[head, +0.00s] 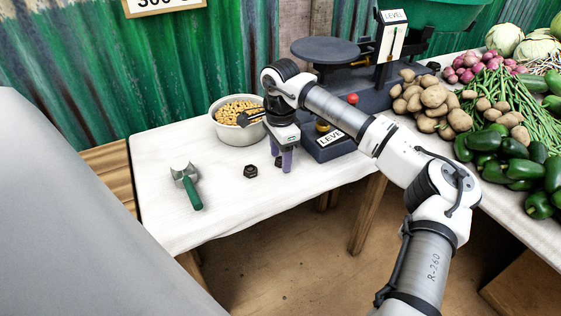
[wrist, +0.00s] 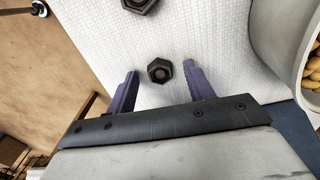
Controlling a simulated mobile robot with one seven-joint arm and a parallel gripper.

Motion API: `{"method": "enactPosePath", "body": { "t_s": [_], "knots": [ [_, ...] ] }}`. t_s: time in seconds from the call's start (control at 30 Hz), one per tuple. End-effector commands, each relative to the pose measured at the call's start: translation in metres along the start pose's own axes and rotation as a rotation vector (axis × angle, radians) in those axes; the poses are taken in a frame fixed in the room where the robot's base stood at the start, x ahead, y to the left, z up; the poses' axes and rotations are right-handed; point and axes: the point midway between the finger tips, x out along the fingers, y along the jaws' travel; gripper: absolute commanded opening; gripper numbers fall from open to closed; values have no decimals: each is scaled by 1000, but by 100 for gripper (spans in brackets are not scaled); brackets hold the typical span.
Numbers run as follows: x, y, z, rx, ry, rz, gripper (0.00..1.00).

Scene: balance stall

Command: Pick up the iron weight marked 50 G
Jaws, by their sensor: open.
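Two dark hexagonal iron weights sit on the white cloth of the stall table. One weight (head: 250,171) stands in the open; it also shows at the top edge of the wrist view (wrist: 139,4). The other weight (head: 278,161) is partly hidden by my gripper in the head view. In the wrist view this second weight (wrist: 159,70) appears between my fingertips. No marking is legible, so I cannot tell which is 50 G. My gripper (head: 281,163) points down with its purple fingers apart and empty; they also show in the wrist view (wrist: 160,76).
A bowl of yellow pulses (head: 225,136) stands behind and left of my gripper. A dark balance scale (head: 376,98) stands close on the right. A green-handled scoop (head: 191,190) lies at left. Vegetables (head: 510,150) cover the right side. The cloth in front is clear.

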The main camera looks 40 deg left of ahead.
Motion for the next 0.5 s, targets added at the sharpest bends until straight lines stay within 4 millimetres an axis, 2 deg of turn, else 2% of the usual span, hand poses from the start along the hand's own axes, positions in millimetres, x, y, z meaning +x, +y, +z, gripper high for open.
{"method": "enactPosePath", "body": {
  "t_s": [0.2, 0.5],
  "knots": [
    [1, 0, 0, 0, 0, 0, 52],
    [1, 0, 0, 0, 0, 1, 14]
  ]
}}
